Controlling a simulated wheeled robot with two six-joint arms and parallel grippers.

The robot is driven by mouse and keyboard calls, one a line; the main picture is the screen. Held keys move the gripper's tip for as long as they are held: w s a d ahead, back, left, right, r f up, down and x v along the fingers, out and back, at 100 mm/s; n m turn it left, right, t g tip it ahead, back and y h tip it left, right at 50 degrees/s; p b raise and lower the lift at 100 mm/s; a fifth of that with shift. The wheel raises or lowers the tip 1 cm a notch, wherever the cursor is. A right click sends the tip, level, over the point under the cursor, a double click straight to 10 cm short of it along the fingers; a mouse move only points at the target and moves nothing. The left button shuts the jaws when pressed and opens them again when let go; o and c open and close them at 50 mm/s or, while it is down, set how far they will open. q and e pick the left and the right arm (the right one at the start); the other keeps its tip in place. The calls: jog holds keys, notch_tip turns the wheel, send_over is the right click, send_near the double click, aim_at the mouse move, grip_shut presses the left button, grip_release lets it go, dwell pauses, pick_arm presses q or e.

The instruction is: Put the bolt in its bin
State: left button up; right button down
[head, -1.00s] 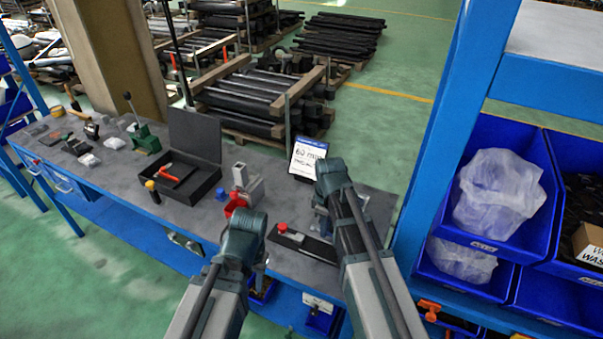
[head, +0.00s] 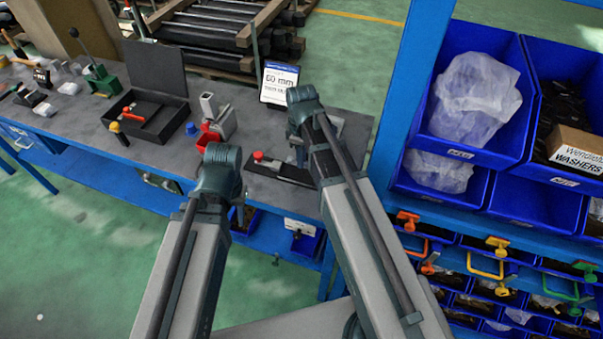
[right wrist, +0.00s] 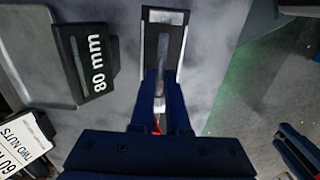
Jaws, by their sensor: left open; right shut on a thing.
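My right gripper (right wrist: 160,85) is shut on a slim shiny metal piece, which looks like the bolt (right wrist: 160,72), in the right wrist view. A pale-edged dark slot or holder (right wrist: 165,17) lies just beyond the fingertips; whether the bolt touches it is unclear. In the head view my right wrist hides the bolt. My left gripper (right wrist: 297,150) shows at the lower right of the right wrist view, open and empty. Blue bins stand on the rack at the right: one with clear bags (head: 436,128), one with dark parts (head: 532,80), and an empty-looking one (head: 535,208).
A black block marked 80 mm (right wrist: 88,60) is beside my right gripper. A blue rack post (head: 405,80) separates bench and bins.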

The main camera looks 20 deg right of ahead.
aim_at(301, 175)
jog(key=shift+f, duration=0.1)
notch_tip(301, 175, down, 4)
jog(key=b, duration=0.4)
jog(key=shift+f, duration=0.15)
jog(key=shift+f+b, duration=0.25)
jog(key=shift+b, duration=0.15)
jog(key=c, duration=0.9)
grip_release()
jog(key=shift+r, duration=0.2)
